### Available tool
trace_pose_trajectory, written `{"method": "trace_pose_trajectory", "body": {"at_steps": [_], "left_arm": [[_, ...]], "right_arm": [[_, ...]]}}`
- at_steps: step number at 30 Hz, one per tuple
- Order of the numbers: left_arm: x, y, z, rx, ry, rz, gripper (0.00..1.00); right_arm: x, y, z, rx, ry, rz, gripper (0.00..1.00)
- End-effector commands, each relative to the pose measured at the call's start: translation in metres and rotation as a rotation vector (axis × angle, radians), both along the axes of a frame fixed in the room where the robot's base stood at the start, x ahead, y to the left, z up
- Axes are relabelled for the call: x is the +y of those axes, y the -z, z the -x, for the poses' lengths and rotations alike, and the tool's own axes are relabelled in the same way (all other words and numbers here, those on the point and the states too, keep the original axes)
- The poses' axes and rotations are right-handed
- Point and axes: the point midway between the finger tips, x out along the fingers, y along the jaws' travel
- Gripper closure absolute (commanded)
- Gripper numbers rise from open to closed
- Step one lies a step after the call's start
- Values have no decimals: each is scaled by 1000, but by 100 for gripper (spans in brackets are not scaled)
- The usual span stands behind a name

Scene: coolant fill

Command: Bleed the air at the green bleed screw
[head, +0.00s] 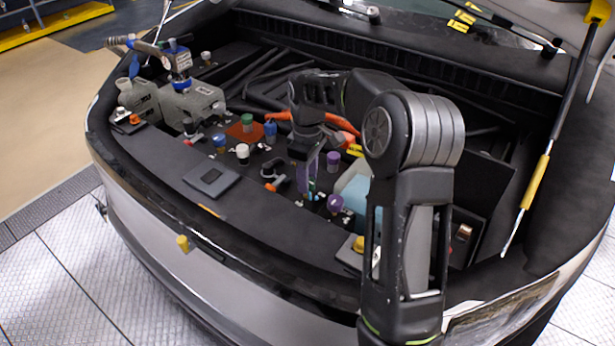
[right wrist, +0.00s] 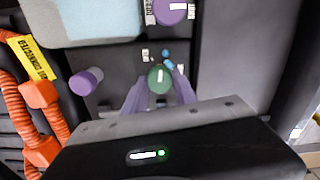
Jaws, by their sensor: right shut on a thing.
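The green bleed screw (right wrist: 158,78) shows in the right wrist view as a round green cap with a white mark on top. My right gripper (right wrist: 160,88) has a purple finger on either side of it and is shut on it. In the head view my right gripper (head: 308,188) points down into the engine bay, and the screw between its fingertips is hard to make out there. Small blue parts (right wrist: 168,62) lie just beyond the screw. My left gripper is in neither view.
Purple caps (head: 333,161) (head: 335,203) stand close to the right gripper. Orange cable (right wrist: 38,95) runs at the left of the wrist view. A pale blue-topped tank (head: 354,188) is beside my right arm. A green cap (head: 247,120) and a reservoir (head: 203,100) with a blue-necked filler (head: 180,62) stand further left.

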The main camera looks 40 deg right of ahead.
Motion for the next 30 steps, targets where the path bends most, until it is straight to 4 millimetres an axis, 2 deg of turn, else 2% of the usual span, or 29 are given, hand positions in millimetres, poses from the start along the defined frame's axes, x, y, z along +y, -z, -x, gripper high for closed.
{"method": "trace_pose_trajectory", "body": {"at_steps": [14,30], "left_arm": [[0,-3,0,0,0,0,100],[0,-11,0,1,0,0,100]], "right_arm": [[0,0,0,2,101,0,100],[0,-1,0,1,544,0,100]]}}
